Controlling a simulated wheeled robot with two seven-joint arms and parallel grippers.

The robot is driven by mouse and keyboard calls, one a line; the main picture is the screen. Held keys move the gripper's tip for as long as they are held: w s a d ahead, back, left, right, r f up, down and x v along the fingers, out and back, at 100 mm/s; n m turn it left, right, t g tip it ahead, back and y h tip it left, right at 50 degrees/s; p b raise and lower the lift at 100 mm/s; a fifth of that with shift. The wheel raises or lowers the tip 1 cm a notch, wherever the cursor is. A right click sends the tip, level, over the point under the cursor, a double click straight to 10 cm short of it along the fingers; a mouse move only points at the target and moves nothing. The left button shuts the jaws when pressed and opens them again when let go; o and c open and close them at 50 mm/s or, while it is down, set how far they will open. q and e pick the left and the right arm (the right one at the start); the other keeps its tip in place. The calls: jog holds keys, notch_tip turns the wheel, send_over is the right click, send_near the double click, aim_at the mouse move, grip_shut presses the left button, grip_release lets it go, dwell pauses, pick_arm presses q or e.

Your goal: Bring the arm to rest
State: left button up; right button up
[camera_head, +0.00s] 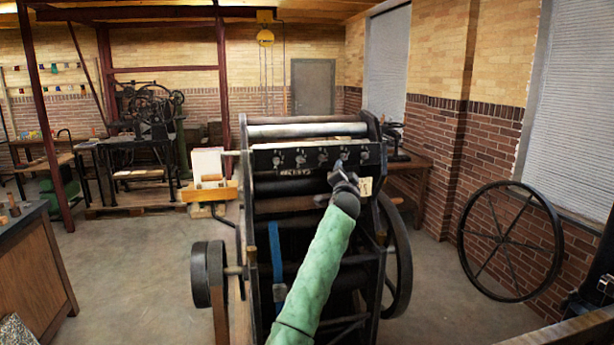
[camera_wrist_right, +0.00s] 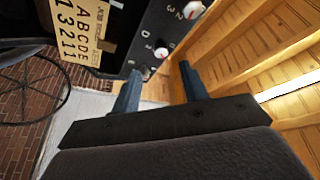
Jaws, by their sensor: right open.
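My right arm, in a green sleeve, reaches up to the front of the large black press (camera_head: 315,212). My right gripper (camera_head: 341,166) is just in front of the right part of the press's dark panel (camera_head: 290,160). In the right wrist view, its two fingers (camera_wrist_right: 160,86) are spread apart, with nothing held between them. Light knobs on the panel (camera_wrist_right: 193,9) show close beyond the fingers; I cannot tell whether a finger touches one. A yellowish letter card (camera_wrist_right: 78,24) is on the panel's left there. My left gripper is not in view.
A spoked wheel (camera_head: 510,240) leans on the brick wall at the right. A wooden tray (camera_head: 210,191) juts out from the press's left side. A wooden counter (camera_head: 35,270) stands at the left, and an older press (camera_head: 150,120) at the back left. Open floor (camera_head: 135,265) lies left of the press.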

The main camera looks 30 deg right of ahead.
jog(key=shift+f, duration=0.1)
